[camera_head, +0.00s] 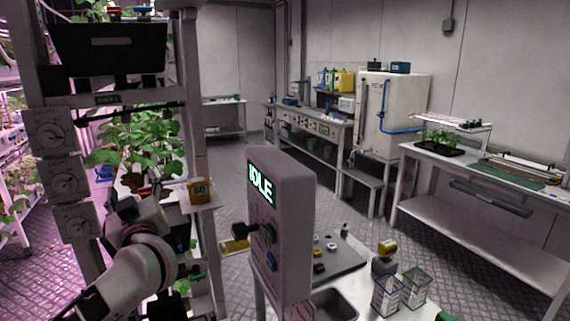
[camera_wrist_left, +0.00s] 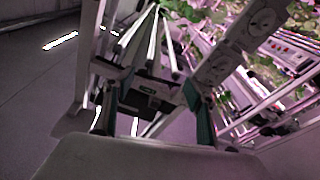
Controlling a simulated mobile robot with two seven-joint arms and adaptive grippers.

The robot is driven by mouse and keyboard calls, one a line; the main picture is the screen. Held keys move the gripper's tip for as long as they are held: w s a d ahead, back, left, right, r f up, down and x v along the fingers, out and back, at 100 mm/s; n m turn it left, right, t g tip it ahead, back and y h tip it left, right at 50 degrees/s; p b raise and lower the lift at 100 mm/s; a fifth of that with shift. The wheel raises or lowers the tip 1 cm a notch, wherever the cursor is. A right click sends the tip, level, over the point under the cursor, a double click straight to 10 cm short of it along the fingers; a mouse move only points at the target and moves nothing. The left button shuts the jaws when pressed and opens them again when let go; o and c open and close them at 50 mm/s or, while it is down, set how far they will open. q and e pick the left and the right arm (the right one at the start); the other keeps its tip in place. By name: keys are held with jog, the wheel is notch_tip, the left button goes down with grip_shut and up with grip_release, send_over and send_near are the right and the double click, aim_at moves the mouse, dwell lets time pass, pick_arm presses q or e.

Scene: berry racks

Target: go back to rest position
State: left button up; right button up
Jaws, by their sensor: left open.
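My left gripper (camera_head: 126,208) is at the lower left of the head view, beside the rack post with the dials. My white arm comes up to it from the bottom left. In the left wrist view my left gripper (camera_wrist_left: 152,110) has its two dark green-edged fingers spread wide apart, with nothing between them. A rack shelf edge and posts show beyond the fingers; I cannot tell how far off they are. My right gripper is not in view.
A plant rack post with dials (camera_head: 65,165) stands close at the left, with leafy plants (camera_head: 140,140) beside it. A box reading IDLE (camera_head: 285,220) stands at the centre. A worktable with a grey tray (camera_head: 340,260) is at the lower right. Open floor (camera_head: 232,165) lies behind.

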pick_arm(q)
jog(key=s+d+f+m+t+h, duration=0.4)
jog(key=s+d+f+t, duration=0.2)
jog(key=s+d+t, duration=0.15)
jog(key=s+d+f+m+g+h, duration=0.2)
jog(key=s+d+f+m+h, duration=0.25)
jog(key=f, duration=0.55)
jog(key=s+d+f+m+g+h, duration=0.25)
jog(key=d+f+m+h, duration=0.2)
jog(key=f+h, duration=0.35)
jog(key=s+a+f+g+y, duration=0.1)
jog(key=s+f+g, duration=0.2)
jog(key=f, duration=0.7)
jog(key=s+a+f+g+y, duration=0.2)
jog(key=s+f+g, duration=0.1)
jog(key=s+f, duration=0.5)
jog(key=s+a+f+g+y, duration=0.1)
jog(key=s+f+g, duration=0.2)
jog(key=f, duration=0.9)
jog(key=s, duration=0.3)
jog(key=shift+s+a+f+g+y, duration=0.2)
jog(key=shift+a+f+g+y, duration=0.15)
jog(key=shift+f+g, duration=0.05)
jog(key=shift+w, duration=0.1)
